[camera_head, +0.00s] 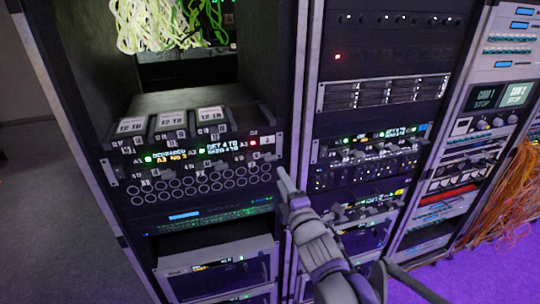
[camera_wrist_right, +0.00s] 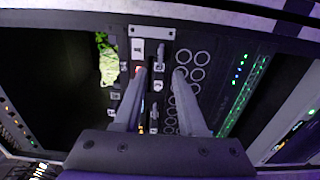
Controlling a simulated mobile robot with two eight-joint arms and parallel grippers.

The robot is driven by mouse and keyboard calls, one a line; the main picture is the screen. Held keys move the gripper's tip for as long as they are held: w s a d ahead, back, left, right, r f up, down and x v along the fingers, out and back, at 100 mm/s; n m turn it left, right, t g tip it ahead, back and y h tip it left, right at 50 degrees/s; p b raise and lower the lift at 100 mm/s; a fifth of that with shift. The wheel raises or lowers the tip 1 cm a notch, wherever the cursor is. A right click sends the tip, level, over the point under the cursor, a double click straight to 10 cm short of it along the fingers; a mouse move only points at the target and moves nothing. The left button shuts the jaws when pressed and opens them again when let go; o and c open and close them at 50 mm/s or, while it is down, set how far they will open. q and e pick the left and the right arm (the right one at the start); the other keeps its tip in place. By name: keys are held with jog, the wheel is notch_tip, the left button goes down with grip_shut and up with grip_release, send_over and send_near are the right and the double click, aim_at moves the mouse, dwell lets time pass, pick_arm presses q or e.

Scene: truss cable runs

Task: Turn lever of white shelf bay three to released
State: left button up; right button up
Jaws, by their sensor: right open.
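A shelf of three white-labelled "12 TB" drives (camera_head: 170,123) sits in the left rack in the head view. Below it is a dark panel (camera_head: 190,155) with small white tabs, two green lights, a display and a red light (camera_head: 267,141) at its right end. Which tab is the bay three lever, and its position, I cannot tell. My right gripper (camera_head: 284,178) is beside the panel's right end. In the right wrist view its fingers (camera_wrist_right: 161,72) are open and spread over the panel's tabs, with white tags (camera_wrist_right: 138,47) just beyond. Contact is unclear. My left gripper is not in view.
Orange cables (camera_head: 510,195) hang at the far right. Yellow-green cables (camera_head: 160,25) fill the upper left opening. Grey floor (camera_head: 40,200) is clear.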

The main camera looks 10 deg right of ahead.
aim_at(272, 160)
jog(key=w, duration=0.9)
jog(key=shift+w+a+f+p, duration=0.1)
jog(key=shift+w+p, duration=0.1)
jog(key=shift+p, duration=0.1)
grip_shut()
